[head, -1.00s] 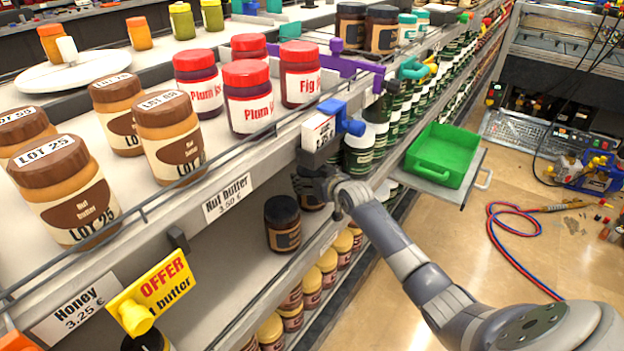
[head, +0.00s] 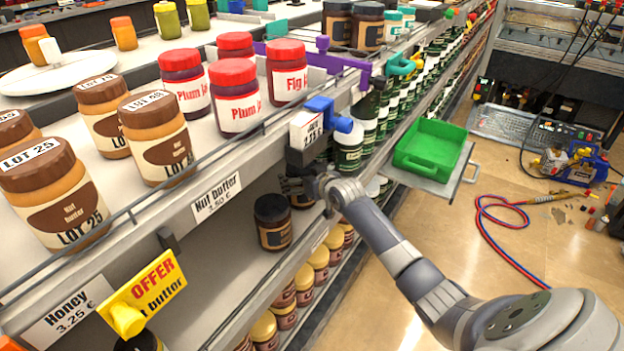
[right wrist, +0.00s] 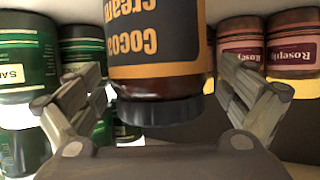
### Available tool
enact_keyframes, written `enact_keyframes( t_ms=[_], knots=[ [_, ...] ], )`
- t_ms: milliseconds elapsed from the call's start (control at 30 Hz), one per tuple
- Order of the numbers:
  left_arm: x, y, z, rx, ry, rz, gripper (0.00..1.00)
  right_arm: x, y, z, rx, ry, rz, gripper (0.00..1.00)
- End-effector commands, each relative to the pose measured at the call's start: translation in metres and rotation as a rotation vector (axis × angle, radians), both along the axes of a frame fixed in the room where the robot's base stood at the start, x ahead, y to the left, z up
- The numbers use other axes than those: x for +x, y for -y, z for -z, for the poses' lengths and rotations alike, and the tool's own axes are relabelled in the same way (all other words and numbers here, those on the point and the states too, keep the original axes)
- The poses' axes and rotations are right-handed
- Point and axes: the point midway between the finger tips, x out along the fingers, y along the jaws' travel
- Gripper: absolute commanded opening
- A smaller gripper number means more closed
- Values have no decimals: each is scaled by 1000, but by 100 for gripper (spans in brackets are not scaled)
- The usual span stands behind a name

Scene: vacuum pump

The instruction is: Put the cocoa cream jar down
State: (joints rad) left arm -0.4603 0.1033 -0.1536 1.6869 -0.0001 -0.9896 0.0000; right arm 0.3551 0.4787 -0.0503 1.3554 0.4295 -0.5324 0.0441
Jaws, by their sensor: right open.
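The cocoa cream jar (right wrist: 155,45) has a dark label with orange lettering and a black lid. In the right wrist view it appears upside down, between the spread fingers of my right gripper (right wrist: 160,92). Narrow gaps seem to show beside it. In the head view my right gripper (head: 300,186) is at the lower shelf, under the upper shelf's edge, and partly hides a dark jar (head: 304,203) there. Another dark jar (head: 273,222) stands upright on that shelf, just left of the gripper. My left gripper is not in view.
Green-labelled jars (right wrist: 25,50) and reddish jars (right wrist: 290,45) stand behind the jar. The upper shelf's price rail (head: 215,197) overhangs the gripper. A green tray (head: 432,148) juts out to the right. The lower shelf (head: 215,262) is bare left of the dark jars.

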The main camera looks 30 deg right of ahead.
Motion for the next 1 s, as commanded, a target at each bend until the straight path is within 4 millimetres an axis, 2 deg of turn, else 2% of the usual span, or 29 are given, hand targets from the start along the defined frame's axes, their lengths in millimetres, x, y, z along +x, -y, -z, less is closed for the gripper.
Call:
enact_keyframes(
  t_ms=[33, 200, 600, 800, 1000],
  knots=[
    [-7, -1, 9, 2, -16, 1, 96, -5, 0, -3, -1, -1, 0, 97],
    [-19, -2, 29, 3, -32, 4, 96, -28, -2, -13, -3, -1, 0, 97],
    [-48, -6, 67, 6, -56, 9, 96, -86, -7, -36, -2, -1, -1, 97],
    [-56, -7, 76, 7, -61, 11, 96, -102, -8, -43, -1, 0, 1, 97],
    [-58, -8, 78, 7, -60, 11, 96, -105, -8, -44, 0, 0, 1, 97]
  ],
)
